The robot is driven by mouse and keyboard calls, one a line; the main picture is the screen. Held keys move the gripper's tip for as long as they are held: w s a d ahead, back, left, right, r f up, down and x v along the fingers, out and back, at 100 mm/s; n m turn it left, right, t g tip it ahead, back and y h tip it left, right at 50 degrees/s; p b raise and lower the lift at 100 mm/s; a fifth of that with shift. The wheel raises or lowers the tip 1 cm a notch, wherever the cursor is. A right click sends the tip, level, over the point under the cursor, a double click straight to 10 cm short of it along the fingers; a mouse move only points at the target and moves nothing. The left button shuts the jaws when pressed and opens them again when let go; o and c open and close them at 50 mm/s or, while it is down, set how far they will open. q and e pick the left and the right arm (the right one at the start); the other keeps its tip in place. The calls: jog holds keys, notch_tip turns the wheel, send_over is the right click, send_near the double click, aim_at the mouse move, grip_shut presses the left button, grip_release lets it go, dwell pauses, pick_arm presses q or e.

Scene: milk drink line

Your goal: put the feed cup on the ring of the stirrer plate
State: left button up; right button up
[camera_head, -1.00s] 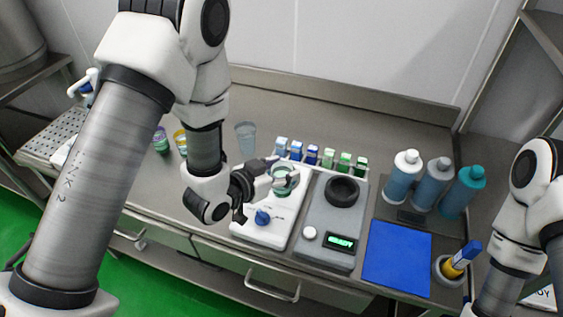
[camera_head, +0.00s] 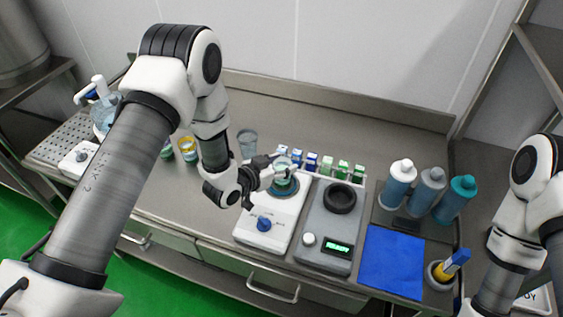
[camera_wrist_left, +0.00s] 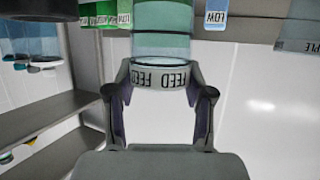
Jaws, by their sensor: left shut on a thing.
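The feed cup (camera_head: 283,165) is a clear cup with green contents, upright over the ring (camera_head: 297,198) of the white stirrer plate (camera_head: 263,239). I cannot tell whether its base touches the ring. My left gripper (camera_head: 271,172) is shut on the cup from the left. In the left wrist view, the gripper (camera_wrist_left: 160,95) has a finger on each side of the cup's white FEED band (camera_wrist_left: 160,76), which reads upside down. My right arm shows at the right edge, but its gripper is out of view.
A grey scale (camera_head: 326,222) with a dark round holder stands right of the stirrer. Several small labelled boxes (camera_head: 311,162) line up behind. A blue mat (camera_head: 394,262) and several bottles (camera_head: 398,184) are farther right. An empty clear cup (camera_head: 247,142) stands behind the gripper.

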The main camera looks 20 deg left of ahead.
pick_arm(q)
jog(key=shift+f, duration=0.2)
jog(key=o, duration=1.3)
jog(key=shift+r, duration=0.15)
jog(key=shift+s+r, duration=0.15)
jog(key=b+v, duration=0.2)
jog(key=v, duration=0.9)
jog(key=shift+s+r+b, duration=0.25)
jog(key=shift+s+b, duration=0.05)
jog(key=shift+b, duration=0.1)
jog(key=shift+a, duration=0.1)
